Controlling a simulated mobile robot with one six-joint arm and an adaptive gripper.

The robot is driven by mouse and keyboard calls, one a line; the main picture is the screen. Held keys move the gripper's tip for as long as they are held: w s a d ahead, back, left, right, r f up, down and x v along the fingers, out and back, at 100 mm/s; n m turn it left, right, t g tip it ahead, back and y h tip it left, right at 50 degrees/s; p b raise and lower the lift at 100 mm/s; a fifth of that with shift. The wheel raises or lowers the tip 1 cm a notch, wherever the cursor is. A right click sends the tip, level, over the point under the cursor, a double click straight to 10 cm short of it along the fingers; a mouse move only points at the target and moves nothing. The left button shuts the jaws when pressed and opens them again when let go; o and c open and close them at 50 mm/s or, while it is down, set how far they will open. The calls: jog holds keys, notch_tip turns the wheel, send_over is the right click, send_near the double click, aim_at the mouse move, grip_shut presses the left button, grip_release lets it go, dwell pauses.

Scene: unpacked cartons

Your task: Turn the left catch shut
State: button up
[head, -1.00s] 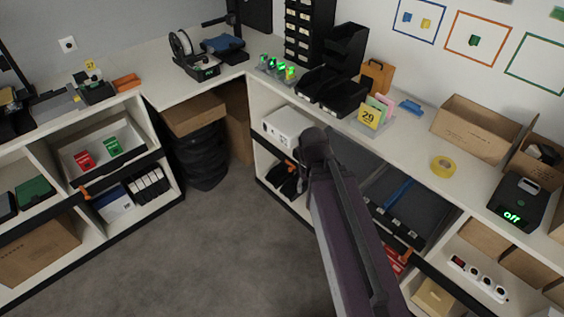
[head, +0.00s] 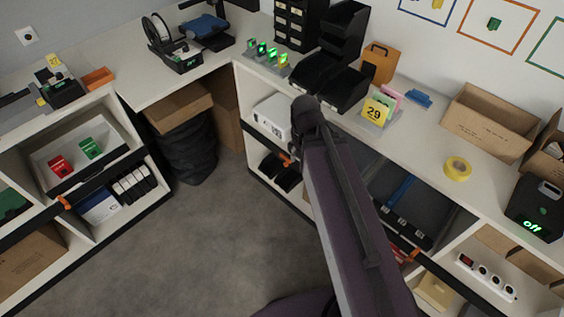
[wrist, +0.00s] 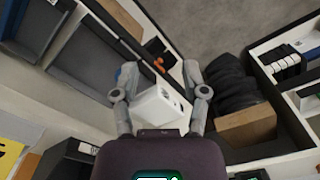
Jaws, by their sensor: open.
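In the head view an orange catch (head: 287,158) sits on the dark rail of the right-hand shelving, just left of my arm. Another orange catch (head: 412,254) is farther right on that shelving, and a third orange catch (head: 66,203) is on the left-hand shelving. In the wrist view my gripper (wrist: 160,68) is open, with its two fingers spread and nothing held. A small orange piece (wrist: 158,90) shows between the fingers, beside a white box (wrist: 160,108). My arm hides the gripper's fingers in the head view.
The white box also shows on the right-hand shelf (head: 271,115). Black bins (head: 341,88), a number sign (head: 377,112) and yellow tape (head: 457,168) stand on the counter above. A black bin bag (head: 187,152) stands in the corner. The grey floor (head: 220,240) is open.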

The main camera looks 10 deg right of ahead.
jog(key=shift+d, duration=0.15)
jog(key=shift+o, duration=1)
jog(key=m+t+h+b, duration=0.35)
jog(key=m+b, duration=0.75)
jog(key=b, duration=2)
send_near(285, 164)
jog(key=shift+a+r+g, duration=0.25)
jog(key=shift+a+r, duration=0.05)
jog(key=shift+r, duration=0.65)
jog(key=shift+a+r+g, duration=0.2)
jog(key=shift+a+r, duration=0.1)
jog(key=shift+r, duration=0.6)
jog(key=shift+f, duration=0.1)
jog(key=b+x, duration=1.2)
jog(key=x, duration=0.1)
jog(key=shift+d+f, duration=0.2)
jog(key=shift+f, duration=0.05)
